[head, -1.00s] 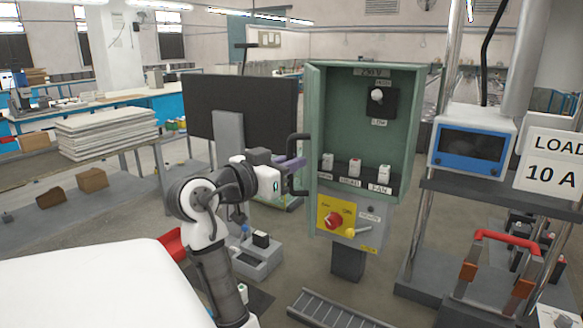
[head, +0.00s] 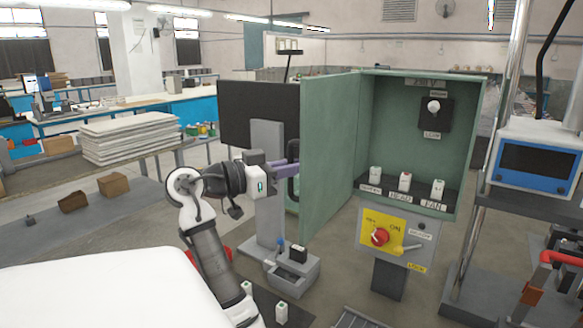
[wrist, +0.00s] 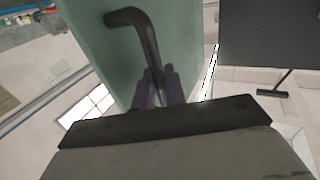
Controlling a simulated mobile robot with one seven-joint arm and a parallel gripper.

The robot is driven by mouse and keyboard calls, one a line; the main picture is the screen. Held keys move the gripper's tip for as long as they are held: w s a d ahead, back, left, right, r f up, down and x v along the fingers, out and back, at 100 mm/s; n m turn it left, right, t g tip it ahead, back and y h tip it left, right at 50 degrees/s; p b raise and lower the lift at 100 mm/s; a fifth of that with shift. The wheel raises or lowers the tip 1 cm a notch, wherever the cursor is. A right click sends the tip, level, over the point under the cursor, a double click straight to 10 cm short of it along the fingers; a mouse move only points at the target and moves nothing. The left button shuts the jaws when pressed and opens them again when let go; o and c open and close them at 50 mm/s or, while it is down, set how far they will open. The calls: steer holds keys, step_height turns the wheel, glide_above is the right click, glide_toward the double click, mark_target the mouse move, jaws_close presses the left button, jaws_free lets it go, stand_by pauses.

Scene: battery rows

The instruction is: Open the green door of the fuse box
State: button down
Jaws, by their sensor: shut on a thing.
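The fuse box (head: 390,110) is a green cabinet on a post, right of centre in the head view. Its green door (head: 330,150) stands open, swung out on the left side. A black bar handle (head: 292,188) is on the door's outer face; it also shows in the wrist view (wrist: 142,38). My gripper (head: 283,175) is at the handle. In the wrist view its purple fingers (wrist: 157,90) are shut around the lower part of the handle. The fingertips are partly hidden behind the dark gripper body in that view.
A red knob (head: 379,237) is on the yellow panel below. A dark board (head: 250,112) stands behind my gripper, and a grey bin (head: 293,274) is below.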

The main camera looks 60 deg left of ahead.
steer(key=shift+a, duration=0.2)
stand_by(0.4)
steer(key=c, duration=1.6)
jaws_free()
steer(key=shift+o, duration=0.2)
steer(key=s+a+b, duration=0.1)
steer(key=s+b, duration=0.2)
steer(key=s, duration=1)
steer(key=shift+s+a+b, duration=0.35)
steer(key=shift+b, duration=0.05)
